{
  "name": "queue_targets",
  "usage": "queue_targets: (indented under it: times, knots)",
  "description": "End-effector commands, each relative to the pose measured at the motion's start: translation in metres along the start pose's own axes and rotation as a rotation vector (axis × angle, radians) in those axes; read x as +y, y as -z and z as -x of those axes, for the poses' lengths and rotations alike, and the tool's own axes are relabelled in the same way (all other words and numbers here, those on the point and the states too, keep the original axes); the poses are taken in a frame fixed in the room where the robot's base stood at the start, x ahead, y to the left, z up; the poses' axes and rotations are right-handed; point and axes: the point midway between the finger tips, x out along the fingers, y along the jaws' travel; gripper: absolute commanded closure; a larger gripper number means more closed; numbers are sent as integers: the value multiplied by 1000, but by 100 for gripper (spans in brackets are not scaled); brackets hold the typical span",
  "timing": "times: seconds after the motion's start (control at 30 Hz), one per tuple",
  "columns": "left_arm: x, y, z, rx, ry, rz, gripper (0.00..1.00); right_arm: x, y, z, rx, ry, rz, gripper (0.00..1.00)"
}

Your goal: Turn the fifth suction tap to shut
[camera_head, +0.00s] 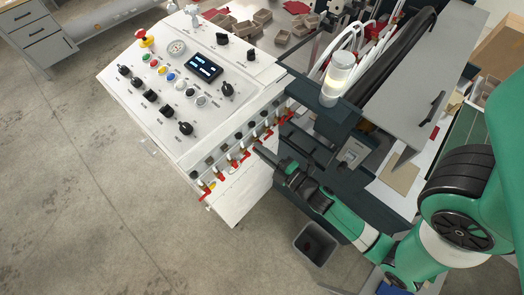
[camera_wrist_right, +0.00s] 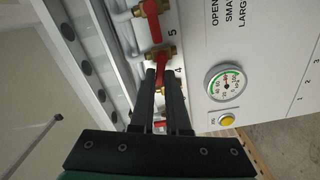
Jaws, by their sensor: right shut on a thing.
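A row of suction taps with red handles (camera_head: 232,163) runs along the lower edge of the white control panel. In the right wrist view, one red-handled brass tap (camera_wrist_right: 152,8) is at the top, with the printed number 5 nearby. Another red-handled tap (camera_wrist_right: 162,52) is just below it, with the number 4 beside it. My right gripper (camera_wrist_right: 160,78) is shut on the red handle of this lower tap; its fingers partly hide it. In the head view my right gripper (camera_head: 260,150) reaches the row from the right. My left gripper is not in view.
The white panel (camera_head: 140,85) carries knobs, coloured buttons and a display. A gauge (camera_wrist_right: 226,82) and a yellow button (camera_wrist_right: 226,120) are right of the fingers. A grey bin (camera_head: 315,243) stands below the right arm. Dark machine parts lie close beside the gripper.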

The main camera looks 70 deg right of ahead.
Motion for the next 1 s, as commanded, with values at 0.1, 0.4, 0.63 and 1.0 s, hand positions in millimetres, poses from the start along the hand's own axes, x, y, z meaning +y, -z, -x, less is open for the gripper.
queue_targets:
  times: [0.1, 0.4, 0.63, 1.0]
  knots:
    - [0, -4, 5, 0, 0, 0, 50, -4, 0, 0, 1, 0, 94, 100]
    - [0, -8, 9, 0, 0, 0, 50, -7, -1, 0, 0, 1, 263, 100]
    - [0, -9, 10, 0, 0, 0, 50, -7, -1, 0, 0, 1, 316, 100]
    - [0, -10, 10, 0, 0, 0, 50, -8, -1, 0, 0, 1, 325, 100]
